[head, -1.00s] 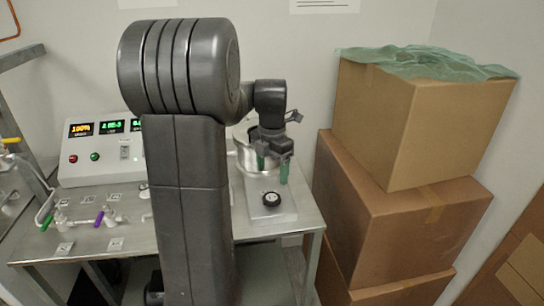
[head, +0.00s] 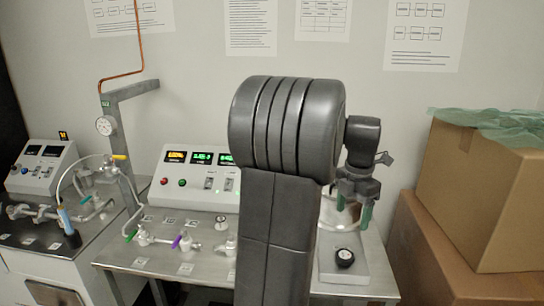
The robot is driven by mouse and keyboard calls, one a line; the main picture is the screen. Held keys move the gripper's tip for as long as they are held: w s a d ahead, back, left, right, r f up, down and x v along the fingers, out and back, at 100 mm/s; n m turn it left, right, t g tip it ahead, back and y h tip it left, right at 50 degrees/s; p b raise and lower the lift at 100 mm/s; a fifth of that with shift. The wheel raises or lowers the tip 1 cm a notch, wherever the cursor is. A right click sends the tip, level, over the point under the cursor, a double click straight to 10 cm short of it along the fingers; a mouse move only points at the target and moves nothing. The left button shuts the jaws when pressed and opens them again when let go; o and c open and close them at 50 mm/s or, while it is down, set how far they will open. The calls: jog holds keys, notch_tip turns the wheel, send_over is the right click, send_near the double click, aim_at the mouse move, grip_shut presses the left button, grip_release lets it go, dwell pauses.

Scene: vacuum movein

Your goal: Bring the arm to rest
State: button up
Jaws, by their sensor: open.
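My gripper (head: 354,213) hangs at the end of my dark grey arm, right of the picture's middle. Its two green-tipped fingers point down and stand apart, with nothing seen between them. It is in front of or above a round metal vessel (head: 328,212) that stands behind a steel plate with a black knob (head: 344,258). I cannot tell the exact gap between fingers and vessel. My upper arm hides part of the bench and part of the vessel.
A steel bench (head: 165,258) carries a control box (head: 195,178) with lit displays and valves with coloured handles. Another bench with a gauge, tubing and a second box (head: 40,165) stands left. Stacked cardboard boxes (head: 480,200) with green sheeting stand close on the right.

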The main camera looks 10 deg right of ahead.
aim_at(345, 254)
notch_tip(345, 254, down, 14)
jog(key=shift+r+p, duration=0.2)
jog(key=shift+p, duration=0.1)
jog(key=shift+r, duration=0.1)
dwell(0.3)
